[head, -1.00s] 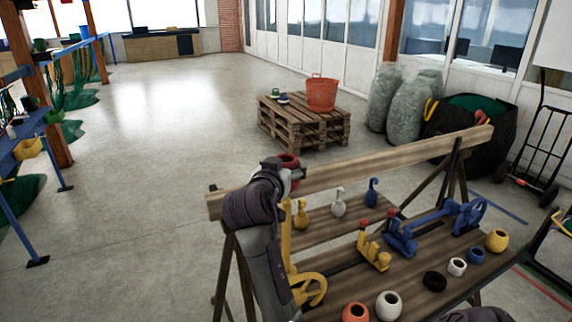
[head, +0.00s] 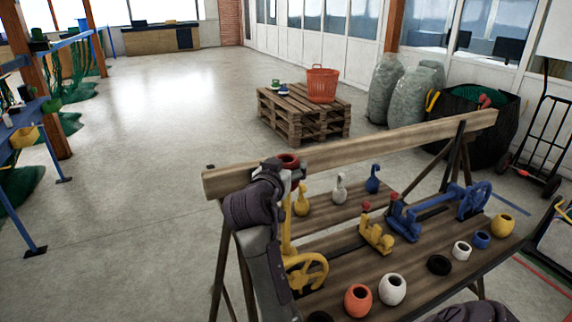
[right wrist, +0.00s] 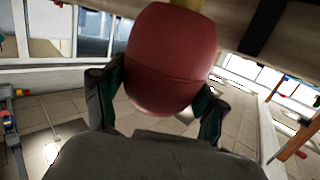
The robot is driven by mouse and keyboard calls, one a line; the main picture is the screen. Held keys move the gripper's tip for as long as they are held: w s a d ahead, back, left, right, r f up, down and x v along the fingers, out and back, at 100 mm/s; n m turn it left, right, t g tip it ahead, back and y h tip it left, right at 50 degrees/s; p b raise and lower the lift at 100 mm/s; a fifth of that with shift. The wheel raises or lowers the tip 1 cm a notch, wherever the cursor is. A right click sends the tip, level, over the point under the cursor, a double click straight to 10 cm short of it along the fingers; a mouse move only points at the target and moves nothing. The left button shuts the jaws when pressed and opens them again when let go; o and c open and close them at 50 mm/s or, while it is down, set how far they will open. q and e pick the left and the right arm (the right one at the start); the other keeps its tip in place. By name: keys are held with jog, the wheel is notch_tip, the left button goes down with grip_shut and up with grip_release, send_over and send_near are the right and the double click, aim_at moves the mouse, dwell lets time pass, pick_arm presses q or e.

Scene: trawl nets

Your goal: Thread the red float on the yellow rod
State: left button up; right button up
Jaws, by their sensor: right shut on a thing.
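The red float (head: 288,160) is held by my right gripper (head: 294,174) near the left end of the bench's top beam. In the right wrist view the red float (right wrist: 170,58) sits between the two dark fingers of my right gripper (right wrist: 152,92). A yellow upright (head: 287,238), which looks like the yellow rod, stands below the float beside my arm. A bit of yellow (right wrist: 186,4) shows at the float's upper end in the right wrist view. I cannot tell whether the rod is inside the float's hole. My left gripper is not in view.
The wooden bench (head: 350,255) carries a yellow wheel (head: 305,272), a blue crank mechanism (head: 430,212), and several small coloured floats and bottles. The long beam (head: 400,143) runs behind them. A pallet stack (head: 303,115) with an orange basket (head: 322,84) stands beyond; open floor lies left.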

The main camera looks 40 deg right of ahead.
jog(key=shift+f, duration=0.5)
jog(key=o, duration=1.2)
notch_tip(320, 180, up, 10)
